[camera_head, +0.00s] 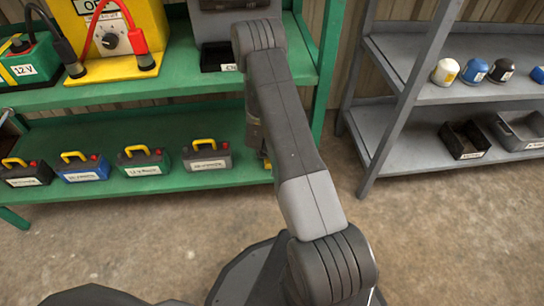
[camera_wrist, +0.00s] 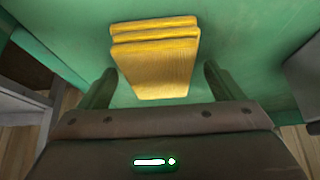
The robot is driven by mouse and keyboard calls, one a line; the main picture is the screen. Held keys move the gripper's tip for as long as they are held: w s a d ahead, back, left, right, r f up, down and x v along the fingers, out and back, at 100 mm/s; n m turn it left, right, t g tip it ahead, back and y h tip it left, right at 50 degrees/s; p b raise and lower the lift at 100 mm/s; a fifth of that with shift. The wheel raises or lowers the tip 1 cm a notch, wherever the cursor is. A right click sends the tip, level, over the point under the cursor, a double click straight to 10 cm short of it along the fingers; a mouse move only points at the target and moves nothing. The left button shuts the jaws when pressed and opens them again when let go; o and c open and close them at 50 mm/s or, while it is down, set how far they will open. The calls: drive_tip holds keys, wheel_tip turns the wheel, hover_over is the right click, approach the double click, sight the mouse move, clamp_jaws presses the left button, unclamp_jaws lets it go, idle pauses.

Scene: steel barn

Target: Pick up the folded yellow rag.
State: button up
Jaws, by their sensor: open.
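The folded yellow rag (camera_wrist: 157,68) lies on a green shelf surface (camera_wrist: 75,22) in the wrist view, with its folded layers at the top of the picture. My gripper (camera_wrist: 158,82) is open, with one finger on each side of the rag's near end. I cannot tell whether the fingers touch the shelf. In the head view my arm hides most of the rag; only a small yellow patch shows beside the arm at the green rack's lower shelf (camera_head: 130,195).
Several small batteries (camera_head: 145,162) with yellow handles stand on the lower green shelf. The floor between is clear.

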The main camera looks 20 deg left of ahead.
drive_tip(key=shift+f, duration=0.25)
drive_tip(key=c, duration=1.2)
drive_tip(key=shift+o, duration=0.2)
drive_tip(key=shift+r, duration=0.25)
